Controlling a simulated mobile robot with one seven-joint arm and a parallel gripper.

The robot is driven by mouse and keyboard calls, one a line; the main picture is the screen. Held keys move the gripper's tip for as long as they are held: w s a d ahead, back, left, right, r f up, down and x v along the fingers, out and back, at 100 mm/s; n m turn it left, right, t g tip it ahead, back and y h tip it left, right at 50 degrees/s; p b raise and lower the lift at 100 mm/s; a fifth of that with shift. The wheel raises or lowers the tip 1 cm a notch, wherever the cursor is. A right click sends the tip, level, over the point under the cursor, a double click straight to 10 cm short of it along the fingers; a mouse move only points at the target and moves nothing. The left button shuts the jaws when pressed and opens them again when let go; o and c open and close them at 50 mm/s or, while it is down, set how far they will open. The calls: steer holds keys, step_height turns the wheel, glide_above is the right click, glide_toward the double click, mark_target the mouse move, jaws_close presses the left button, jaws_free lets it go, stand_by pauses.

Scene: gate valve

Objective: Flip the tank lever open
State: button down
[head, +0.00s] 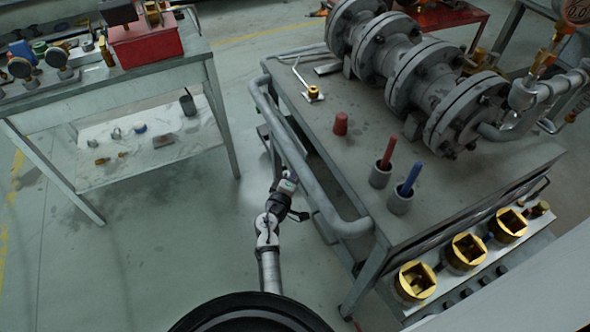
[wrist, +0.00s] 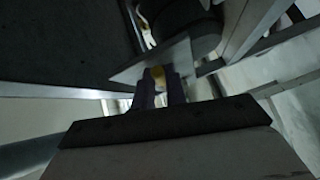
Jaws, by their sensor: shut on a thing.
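My gripper (head: 289,182) is low beside the left side of the cart, near its lower frame. In the wrist view my gripper (wrist: 160,88) has its two dark fingers close together around a small yellow piece (wrist: 154,73). This piece may be the tank lever, but too little of it shows to be sure. A grey flat plate (wrist: 150,60) and a dark rounded body (wrist: 180,22) are just beyond the fingers. The wrist picture is dark, and the head view does not show what the fingers hold.
The cart (head: 345,175) carries a large flanged gate valve (head: 415,75), a brass fitting with a bent handle (head: 313,93) and red and blue tools in cups. Its side rail (head: 290,150) runs above my gripper. A second table (head: 110,85) stands left. Open floor lies between.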

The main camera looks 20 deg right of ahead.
steer(key=shift+r+n+g+y+p, duration=0.3)
steer(key=shift+r+n+g+p, duration=0.4)
steer(key=shift+p, duration=1.65)
steer(key=c, duration=1.7)
jaws_free()
steer(key=shift+s+a+f, duration=0.1)
